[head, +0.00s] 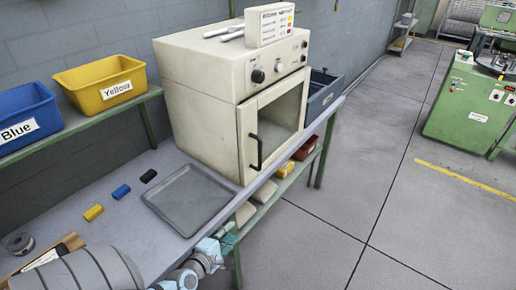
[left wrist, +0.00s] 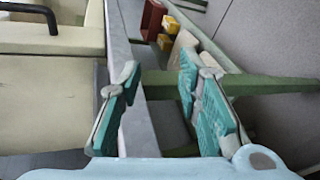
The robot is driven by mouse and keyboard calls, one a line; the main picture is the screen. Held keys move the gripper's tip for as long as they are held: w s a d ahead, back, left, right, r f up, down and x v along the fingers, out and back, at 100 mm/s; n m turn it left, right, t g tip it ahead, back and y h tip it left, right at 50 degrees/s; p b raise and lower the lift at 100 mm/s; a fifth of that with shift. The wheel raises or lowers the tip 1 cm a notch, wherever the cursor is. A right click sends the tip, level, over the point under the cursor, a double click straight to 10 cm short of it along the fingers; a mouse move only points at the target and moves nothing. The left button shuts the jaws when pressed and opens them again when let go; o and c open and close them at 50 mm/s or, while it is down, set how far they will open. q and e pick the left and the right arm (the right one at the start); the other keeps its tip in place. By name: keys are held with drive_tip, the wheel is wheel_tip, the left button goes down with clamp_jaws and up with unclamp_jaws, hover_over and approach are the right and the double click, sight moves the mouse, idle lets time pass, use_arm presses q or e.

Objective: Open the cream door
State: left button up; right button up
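The cream oven (head: 205,95) stands on the grey bench. Its cream door (head: 245,135) has a dark window and looks closed. A black vertical bar handle (head: 256,152) is on the door's left side. My left gripper (head: 226,234) is low at the bench's front edge, below and left of the handle and apart from it. In the left wrist view its two teal-padded fingers (left wrist: 162,98) are spread with nothing held between them; the bench edge and green frame show behind. The black handle (left wrist: 34,14) is at that view's top left. My right gripper is not in view.
A grey tray (head: 188,199) lies on the bench before the oven, with small yellow, blue and black blocks beside it. Blue (head: 28,116) and yellow (head: 103,83) bins sit on a raised shelf. The floor right of the bench is clear.

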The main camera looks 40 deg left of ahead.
use_arm(q)
drive_tip(key=w+r+n+t, duration=0.25)
drive_tip(key=r+n, duration=0.45)
drive_tip(key=r, duration=0.5)
drive_tip(key=n+t+y+p, duration=0.1)
drive_tip(key=n, duration=0.8)
approach(259, 152)
drive_tip(key=x, duration=1)
drive_tip(key=shift+w+a, duration=0.1)
drive_tip(key=shift+w, duration=0.25)
clamp_jaws()
